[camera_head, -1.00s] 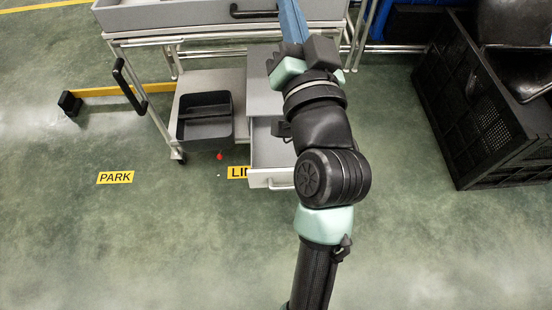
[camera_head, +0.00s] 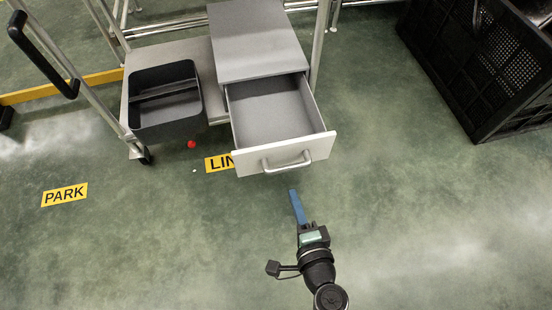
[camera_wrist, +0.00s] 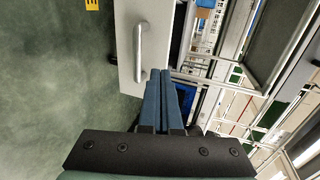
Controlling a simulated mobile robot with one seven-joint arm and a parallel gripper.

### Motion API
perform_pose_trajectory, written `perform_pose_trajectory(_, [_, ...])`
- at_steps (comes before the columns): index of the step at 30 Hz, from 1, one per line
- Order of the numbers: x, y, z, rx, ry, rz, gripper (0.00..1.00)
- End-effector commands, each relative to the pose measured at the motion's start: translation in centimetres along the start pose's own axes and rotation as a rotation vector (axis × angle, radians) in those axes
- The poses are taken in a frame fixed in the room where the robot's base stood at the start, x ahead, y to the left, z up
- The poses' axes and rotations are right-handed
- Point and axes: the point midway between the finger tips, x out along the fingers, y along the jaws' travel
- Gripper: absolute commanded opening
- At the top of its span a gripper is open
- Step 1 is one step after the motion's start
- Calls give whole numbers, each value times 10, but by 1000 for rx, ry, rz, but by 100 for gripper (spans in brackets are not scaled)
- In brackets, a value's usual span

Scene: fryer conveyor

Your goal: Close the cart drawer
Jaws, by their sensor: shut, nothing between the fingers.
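The cart drawer (camera_head: 270,108) is pulled out of the grey cabinet (camera_head: 258,45) on the cart and looks empty inside. Its white front panel (camera_head: 240,164) carries a curved metal handle (camera_head: 287,163). My gripper (camera_head: 293,192) is shut, its blue fingers empty, in front of the drawer and just below the handle in the head view. In the wrist view my gripper's fingers (camera_wrist: 166,80) point toward the drawer front (camera_wrist: 129,45), with the handle (camera_wrist: 139,50) just left of the fingertips. I see no contact with the handle or panel.
A black bin (camera_head: 165,125) sits on the cart's lower shelf left of the cabinet. A black crate (camera_head: 480,80) stands at the right. A small red ball (camera_head: 191,144) lies on the floor. The green floor before the drawer is clear.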

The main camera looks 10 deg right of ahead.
Motion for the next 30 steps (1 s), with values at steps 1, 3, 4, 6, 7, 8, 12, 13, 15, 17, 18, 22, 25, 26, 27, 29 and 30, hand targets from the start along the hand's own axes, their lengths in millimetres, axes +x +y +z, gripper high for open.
perform_pose_trajectory(1, [2, 3, 0, 6, 2, 2, 0])
perform_pose_trajectory(3, [7, 2, -1, 6, 2, 0, 0])
perform_pose_trajectory(4, [11, 2, -1, 5, 2, -1, 0])
perform_pose_trajectory(6, [22, 2, -1, 4, 1, -1, 0])
perform_pose_trajectory(7, [28, 1, 0, 3, 0, -2, 0])
perform_pose_trajectory(8, [34, 2, 0, 3, 0, -2, 0])
perform_pose_trajectory(12, [65, 2, 0, 2, -1, -1, 0])
perform_pose_trajectory(13, [72, 2, 0, 3, 0, -3, 0])
perform_pose_trajectory(15, [86, 2, 0, 2, 0, -1, 0])
perform_pose_trajectory(17, [98, 2, 0, 3, 0, -1, 0])
perform_pose_trajectory(18, [105, 1, -1, 2, 1, -2, 0])
perform_pose_trajectory(22, [122, -7, 0, 1, 0, -1, 0])
perform_pose_trajectory(25, [131, -9, 0, 3, 1, 0, 0])
perform_pose_trajectory(26, [133, -10, 0, 3, 1, 0, 0])
perform_pose_trajectory(27, [135, -10, 0, 2, 1, 0, 0])
perform_pose_trajectory(29, [137, -11, 0, 2, 1, 0, 0])
perform_pose_trajectory(30, [137, -12, 0, 2, 1, 0, 0])
